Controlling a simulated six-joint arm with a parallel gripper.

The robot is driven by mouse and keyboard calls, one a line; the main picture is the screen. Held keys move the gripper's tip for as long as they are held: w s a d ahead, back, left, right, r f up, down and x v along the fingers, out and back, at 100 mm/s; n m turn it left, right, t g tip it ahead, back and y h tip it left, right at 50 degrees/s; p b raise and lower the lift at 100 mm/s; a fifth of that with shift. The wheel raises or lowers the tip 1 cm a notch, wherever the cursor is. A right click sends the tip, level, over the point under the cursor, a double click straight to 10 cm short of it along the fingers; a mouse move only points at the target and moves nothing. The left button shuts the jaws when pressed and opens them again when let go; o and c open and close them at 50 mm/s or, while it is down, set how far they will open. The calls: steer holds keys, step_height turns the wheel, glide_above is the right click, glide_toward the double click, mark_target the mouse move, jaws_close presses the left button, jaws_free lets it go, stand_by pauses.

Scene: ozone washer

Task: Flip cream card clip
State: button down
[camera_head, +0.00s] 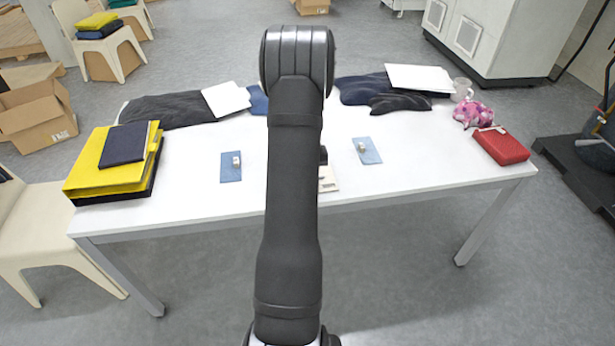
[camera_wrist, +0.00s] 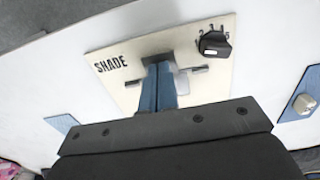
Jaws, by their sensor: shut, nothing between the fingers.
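The cream card (camera_wrist: 118,82), printed SHADE, lies on the white table and is partly hidden behind my arm in the head view (camera_head: 329,185). In the wrist view it bears a black knob (camera_wrist: 214,44) with numbers around it, and small dark slots. A pale translucent piece (camera_wrist: 183,82) shows beside my fingers; I cannot tell whether it is the clip. My gripper (camera_wrist: 160,66) is shut and empty, its blue fingers over the middle of the card. A dark patch shows at the fingertips; I cannot tell whether they touch the card.
Blue pads lie left (camera_head: 231,174) and right (camera_head: 371,157) of the card, each with a small pale block. Yellow folders (camera_head: 90,176) stand at the left edge, a red case (camera_head: 501,147) at the right. Dark clothes (camera_head: 172,109) lie at the back. The front left is clear.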

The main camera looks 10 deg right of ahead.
step_height(320, 180, up, 7)
stand_by(0.8)
step_height(320, 180, down, 7)
stand_by(0.7)
step_height(320, 180, up, 12)
steer(key=d, duration=0.1)
steer(key=shift+t, duration=0.4)
stand_by(1.0)
